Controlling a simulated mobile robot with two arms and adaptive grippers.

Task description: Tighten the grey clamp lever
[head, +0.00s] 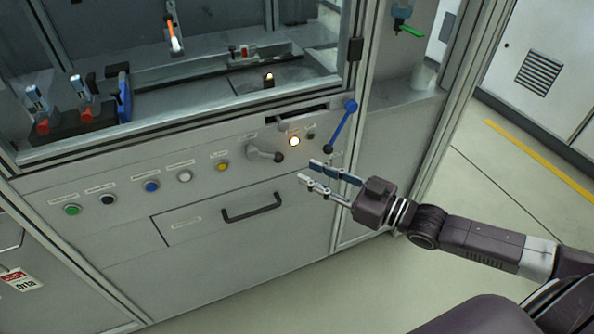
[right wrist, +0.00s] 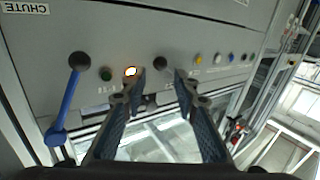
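The grey clamp lever (head: 262,153) sits on the grey front panel, left of a lit button, and its dark knob end points to the right. In the right wrist view a dark round knob (right wrist: 160,63), apparently part of this lever, shows beyond the gap between my fingers. My right gripper (head: 309,171) is open and empty, in front of the panel and to the lower right of the lever, apart from it. Its two fingers also show in the right wrist view (right wrist: 158,84). My left gripper is not in view.
A blue lever (head: 343,125) stands out from the panel just above my right gripper. A lit button (head: 294,142) and a green button (head: 311,134) lie between the levers. Several coloured buttons line the panel's left side. A drawer handle (head: 251,208) is below. Floor to the right is clear.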

